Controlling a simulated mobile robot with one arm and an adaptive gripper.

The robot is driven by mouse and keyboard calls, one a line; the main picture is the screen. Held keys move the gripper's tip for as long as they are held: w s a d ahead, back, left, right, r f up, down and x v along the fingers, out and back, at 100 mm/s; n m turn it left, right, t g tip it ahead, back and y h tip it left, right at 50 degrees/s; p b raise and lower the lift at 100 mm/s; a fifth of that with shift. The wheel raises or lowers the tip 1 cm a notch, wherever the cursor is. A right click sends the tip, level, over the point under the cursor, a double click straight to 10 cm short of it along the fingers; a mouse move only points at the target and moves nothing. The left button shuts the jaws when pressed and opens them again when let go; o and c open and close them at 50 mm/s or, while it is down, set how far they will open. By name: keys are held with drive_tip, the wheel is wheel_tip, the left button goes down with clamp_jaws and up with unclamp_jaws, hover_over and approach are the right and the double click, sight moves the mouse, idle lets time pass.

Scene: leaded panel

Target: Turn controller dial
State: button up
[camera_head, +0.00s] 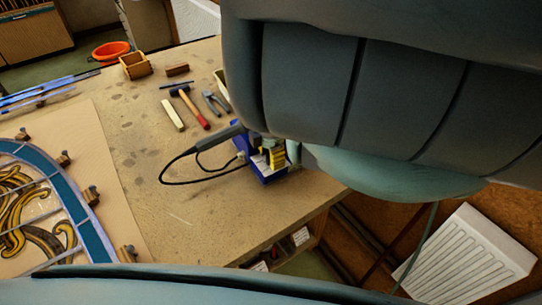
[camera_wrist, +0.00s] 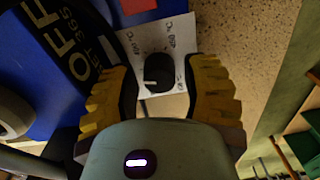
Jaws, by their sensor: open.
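The controller is a blue box (camera_head: 262,168) near the table's right edge in the head view, partly hidden by my gripper and arm. In the wrist view its blue face (camera_wrist: 50,55) shows the words OFF and SET 365. The dial (camera_wrist: 157,72) is a black knob with a white pointer mark, on a white plate (camera_wrist: 165,30) printed with temperatures in °C. My gripper (camera_wrist: 162,76) is open, with one yellow ribbed finger on each side of the dial. Gaps show between the knob and both fingers. In the head view its yellow fingers (camera_head: 276,158) are at the box.
A black cable and a soldering iron handle (camera_head: 222,137) lie left of the box. A hammer (camera_head: 189,107), pliers (camera_head: 215,102) and a wooden box (camera_head: 135,65) are farther back. The leaded panel (camera_head: 35,215) is at left. The bench edge (camera_head: 300,222) is close in front.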

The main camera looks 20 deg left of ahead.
drive_tip(key=shift+f, duration=0.1)
idle(0.3)
clamp_jaws()
